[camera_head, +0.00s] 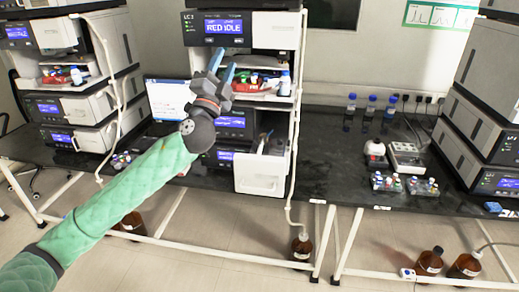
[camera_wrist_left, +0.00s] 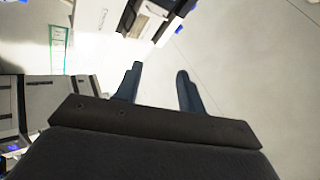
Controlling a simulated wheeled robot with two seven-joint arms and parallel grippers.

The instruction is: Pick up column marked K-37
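No label K-37 can be read in either view, so I cannot tell which thing is that column. The middle instrument stack (camera_head: 230,124) has an opened white front (camera_head: 260,175) low down. In the left wrist view the gripper (camera_wrist_left: 159,70) also shows spread, empty fingers. My right gripper is not in view.
A shelf with bottles (camera_head: 285,83) sits in the middle stack. A laptop (camera_head: 165,97) stands left of it. Vial racks (camera_head: 386,182), a white device (camera_head: 405,158) and blue-capped bottles (camera_head: 370,103) are on the right bench. Other stacks stand left (camera_head: 85,105) and right (camera_head: 480,125).

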